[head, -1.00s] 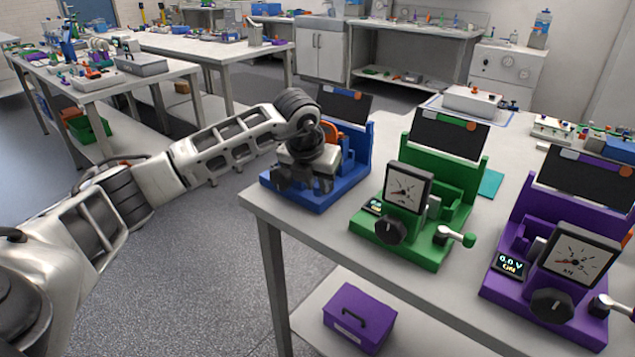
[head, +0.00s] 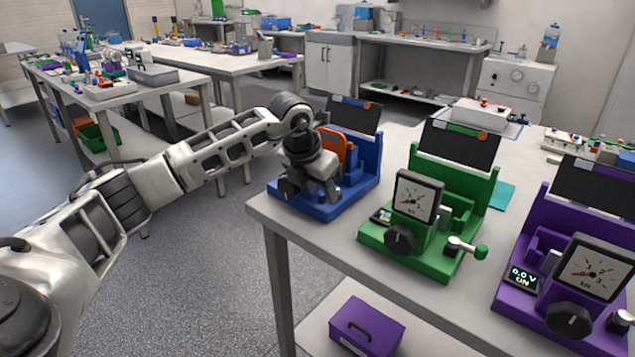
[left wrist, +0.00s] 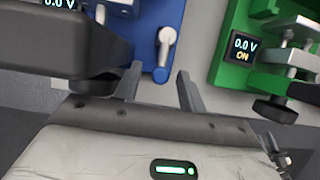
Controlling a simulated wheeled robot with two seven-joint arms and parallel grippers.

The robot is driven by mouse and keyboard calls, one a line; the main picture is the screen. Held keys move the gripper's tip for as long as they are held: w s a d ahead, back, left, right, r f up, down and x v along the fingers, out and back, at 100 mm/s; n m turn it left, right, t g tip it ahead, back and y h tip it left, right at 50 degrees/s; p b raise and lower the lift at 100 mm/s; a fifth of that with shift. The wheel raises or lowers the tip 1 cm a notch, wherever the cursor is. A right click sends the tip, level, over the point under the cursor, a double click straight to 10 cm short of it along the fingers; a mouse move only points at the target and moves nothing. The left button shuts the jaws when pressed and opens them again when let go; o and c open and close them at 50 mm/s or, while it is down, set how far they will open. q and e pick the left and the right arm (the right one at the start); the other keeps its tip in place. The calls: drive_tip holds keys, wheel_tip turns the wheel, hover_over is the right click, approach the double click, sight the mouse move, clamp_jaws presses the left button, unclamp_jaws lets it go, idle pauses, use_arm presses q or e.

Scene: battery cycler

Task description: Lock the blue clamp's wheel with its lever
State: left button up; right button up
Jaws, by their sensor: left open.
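The blue clamp (head: 362,183) stands at the left end of the table in the head view. My left gripper (head: 311,193) is in front of it, pointing down, and hides its gauge, wheel and lever there. In the left wrist view the clamp's blue base (left wrist: 172,14) is at the top, with its pale lever (left wrist: 165,45) and a dark wheel (left wrist: 95,86) partly hidden under a dark box. My right gripper is out of view.
The green clamp (head: 458,208) stands close to the right of the blue one, its wheel (left wrist: 275,109) near the right edge of the wrist view. A purple clamp (head: 540,235) is further right. A purple box (head: 352,328) sits on the lower shelf.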

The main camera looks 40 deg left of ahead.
use_arm(q)
drive_tip(key=v, duration=1.6)
drive_tip(key=shift+b, duration=0.4)
drive_tip(key=shift+w, duration=0.15)
